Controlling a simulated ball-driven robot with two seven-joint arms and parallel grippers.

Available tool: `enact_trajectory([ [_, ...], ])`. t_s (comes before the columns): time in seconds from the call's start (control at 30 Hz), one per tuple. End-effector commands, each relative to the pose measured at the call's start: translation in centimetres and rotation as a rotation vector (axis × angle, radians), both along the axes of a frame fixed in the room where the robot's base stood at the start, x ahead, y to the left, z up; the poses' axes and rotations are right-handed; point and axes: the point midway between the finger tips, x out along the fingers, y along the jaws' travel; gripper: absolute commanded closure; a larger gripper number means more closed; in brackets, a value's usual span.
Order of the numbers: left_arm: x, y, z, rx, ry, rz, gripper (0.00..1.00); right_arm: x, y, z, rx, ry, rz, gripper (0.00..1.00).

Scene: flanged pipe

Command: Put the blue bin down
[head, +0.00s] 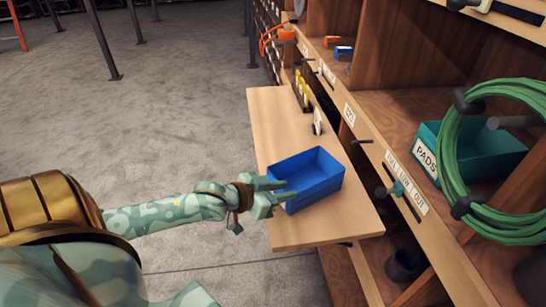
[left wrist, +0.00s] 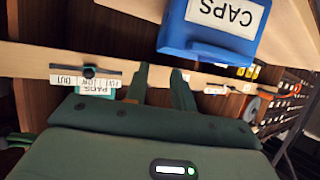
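The blue bin (head: 312,182) is upright and empty, and it appears to rest on the pale wooden board (head: 283,232). In the left wrist view the bin (left wrist: 205,45) shows upside down, with a white CAPS label. My left gripper (head: 276,190) is beside the bin's left wall, with its fingers close to that wall. In the left wrist view its two fingers (left wrist: 160,82) are apart, with nothing seen between them. The bin lies beyond the fingertips there; whether they touch it I cannot tell. My right gripper is not in view.
A wooden shelf unit (head: 350,115) stands along the board's right side. It holds a teal PADS bin (head: 478,150) and a coiled green hose (head: 450,185). Pegs stick out of its front edge. Grey floor (head: 170,110) lies open at left.

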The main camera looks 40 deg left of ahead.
Motion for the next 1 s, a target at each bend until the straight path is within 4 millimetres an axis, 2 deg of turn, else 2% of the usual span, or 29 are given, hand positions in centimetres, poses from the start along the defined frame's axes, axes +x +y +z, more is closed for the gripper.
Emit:
enact_trajectory([
  [0.1,-1.6,0.5,0.8,-0.001,0.001,0.0,0.75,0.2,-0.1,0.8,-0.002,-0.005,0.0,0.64],
  [0.2,-2.3,0.7,1.1,-0.001,0.0,-0.001,0.75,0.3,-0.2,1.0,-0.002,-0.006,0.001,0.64],
  [0.47,-2.6,0.9,1.1,0.0,-0.001,0.0,0.75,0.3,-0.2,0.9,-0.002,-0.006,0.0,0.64],
  [0.57,-2.6,1.5,0.1,0.008,0.011,0.018,0.75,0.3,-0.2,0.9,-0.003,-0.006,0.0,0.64],
  [0.67,-3.0,3.7,-4.0,0.042,0.064,0.081,0.75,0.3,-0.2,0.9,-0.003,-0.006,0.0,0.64],
  [0.77,-4.9,6.8,-11.5,0.105,0.172,0.173,0.75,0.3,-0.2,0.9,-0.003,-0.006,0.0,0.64],
  [0.8,-6.5,7.8,-15.2,0.134,0.233,0.207,0.75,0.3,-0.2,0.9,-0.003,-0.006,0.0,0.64],
  [0.87,-9.9,8.6,-21.2,0.18,0.341,0.245,0.75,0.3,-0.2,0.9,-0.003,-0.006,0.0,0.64],
  [0.9,-12.8,8.6,-25.3,0.211,0.423,0.259,0.75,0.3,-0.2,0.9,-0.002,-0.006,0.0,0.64],
  [0.97,-17.7,7.7,-30.7,0.254,0.548,0.259,0.75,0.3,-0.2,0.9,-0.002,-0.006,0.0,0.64],
  [1.0,-21.0,6.5,-33.8,0.277,0.628,0.246,0.75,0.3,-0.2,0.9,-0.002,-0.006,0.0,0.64],
])
